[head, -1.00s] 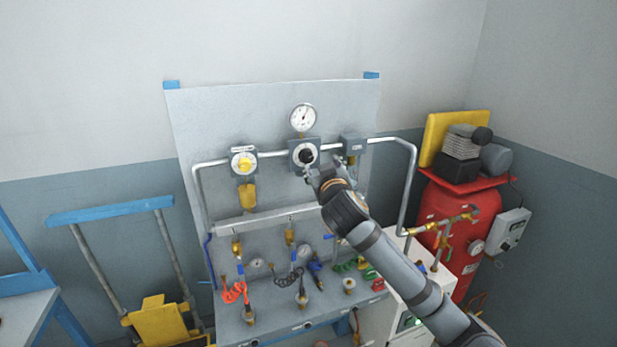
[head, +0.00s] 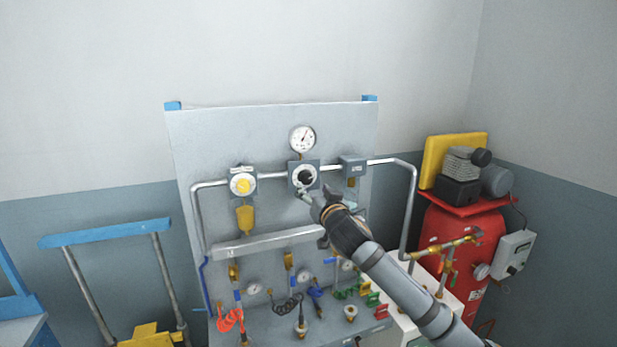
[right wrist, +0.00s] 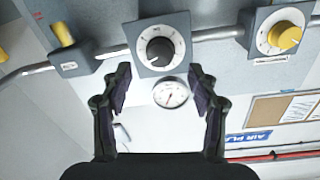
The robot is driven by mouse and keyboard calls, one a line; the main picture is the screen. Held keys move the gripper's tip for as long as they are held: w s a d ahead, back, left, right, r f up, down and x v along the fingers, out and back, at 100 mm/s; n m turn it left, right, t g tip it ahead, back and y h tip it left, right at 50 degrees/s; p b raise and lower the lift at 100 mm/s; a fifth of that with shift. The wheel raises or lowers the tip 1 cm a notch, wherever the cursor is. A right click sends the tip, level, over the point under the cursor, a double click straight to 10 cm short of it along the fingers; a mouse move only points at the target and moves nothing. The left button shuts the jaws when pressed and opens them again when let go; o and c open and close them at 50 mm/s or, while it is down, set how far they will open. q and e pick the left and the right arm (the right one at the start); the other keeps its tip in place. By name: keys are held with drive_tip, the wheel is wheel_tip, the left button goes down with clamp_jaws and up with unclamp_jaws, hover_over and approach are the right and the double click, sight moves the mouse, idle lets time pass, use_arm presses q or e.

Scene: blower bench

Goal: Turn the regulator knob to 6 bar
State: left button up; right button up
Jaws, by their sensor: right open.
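The regulator knob (head: 305,177) is black on a white round scale in a grey square box, set in the pipe on the upright panel. In the right wrist view the knob (right wrist: 160,50) shows face-on, ahead of and between the fingers, with nothing touching it. A white pressure gauge (head: 302,139) sits just above the regulator; it also shows in the right wrist view (right wrist: 171,93). Its figures are too small to read. My right gripper (head: 312,193) is open and empty, just below and in front of the knob. My left gripper is not in view.
A yellow knob (head: 243,184) on a similar box is left of the regulator. A grey box (head: 353,167) is close on its right. Hoses and fittings hang below a grey rail (head: 265,243). A red tank (head: 455,250) with a compressor stands at the right.

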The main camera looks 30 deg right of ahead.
sight(307, 181)
drive_tip(key=p+x, duration=0.2)
drive_tip(key=x, duration=0.2)
drive_tip(key=shift+w+r, duration=0.15)
drive_tip(key=shift+w, duration=0.2)
drive_tip(key=shift+w+d, duration=0.2)
drive_tip(key=shift+w, duration=0.3)
drive_tip(key=c, duration=1.2)
drive_tip(key=shift+o, duration=0.2)
drive_tip(key=shift+f, duration=0.25)
drive_tip(key=o, duration=1.2)
drive_tip(key=shift+c, duration=0.2)
